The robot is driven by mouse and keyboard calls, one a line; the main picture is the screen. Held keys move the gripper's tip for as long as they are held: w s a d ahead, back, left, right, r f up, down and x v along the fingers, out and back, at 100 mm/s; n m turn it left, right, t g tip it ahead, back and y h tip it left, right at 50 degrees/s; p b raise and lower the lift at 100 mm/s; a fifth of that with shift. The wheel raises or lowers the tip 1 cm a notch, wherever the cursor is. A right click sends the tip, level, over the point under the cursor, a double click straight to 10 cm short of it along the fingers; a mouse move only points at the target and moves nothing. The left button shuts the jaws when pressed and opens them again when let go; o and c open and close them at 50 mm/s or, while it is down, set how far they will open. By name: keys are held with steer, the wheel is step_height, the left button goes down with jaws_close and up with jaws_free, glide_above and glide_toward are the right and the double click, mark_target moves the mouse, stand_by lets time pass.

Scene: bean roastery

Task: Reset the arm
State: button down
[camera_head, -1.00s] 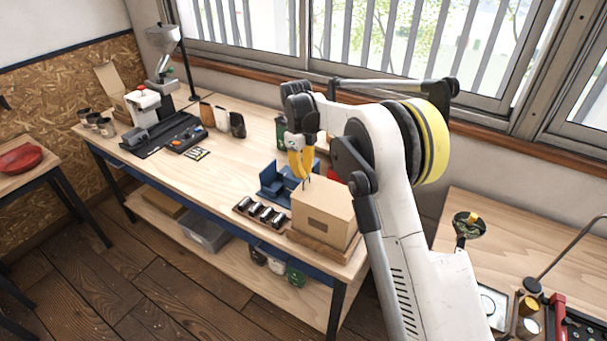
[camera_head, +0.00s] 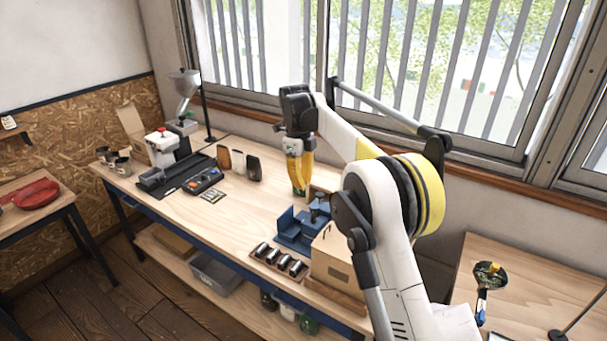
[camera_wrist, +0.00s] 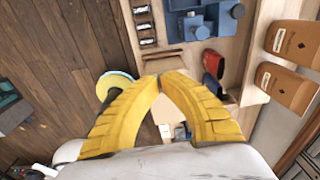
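My gripper (camera_head: 299,186) hangs over the long wooden bench, fingers pointing down, behind the blue fixture (camera_head: 296,233) in the head view. In the wrist view, the yellow fingers of my gripper (camera_wrist: 161,78) curve inward and their tips meet. I see nothing held between them. My white arm reaches in from the lower right of the head view and hides part of the cardboard box (camera_head: 333,262).
A tray of dark cylinders (camera_head: 281,259) lies at the bench's front edge. Upright bags (camera_head: 238,163), a black mat with devices and a funnel stand (camera_head: 186,83) are further left. Windows rise behind the bench. Brown bags (camera_wrist: 292,44) show in the wrist view.

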steer(key=s+d+r+n+t+b, duration=0.2)
steer(key=s+d+n+b, duration=0.4)
steer(key=s, duration=0.4)
steer(key=s+d+r+n+t+b, duration=0.15)
steer(key=s+d+n+b, duration=0.25)
steer(key=s+n, duration=0.45)
steer(key=s+d+f+n+t+b, duration=0.2)
steer(key=s+f+n, duration=0.3)
steer(key=s+f, duration=0.3)
steer(key=s+d+f+n+t+b, duration=0.2)
steer(key=s+f+n+b, duration=0.3)
steer(key=s, duration=0.8)
step_height(320, 180, down, 4)
steer(key=shift+s+d+r+y, duration=0.1)
steer(key=shift+s+d+y, duration=0.3)
steer(key=shift+d, duration=0.05)
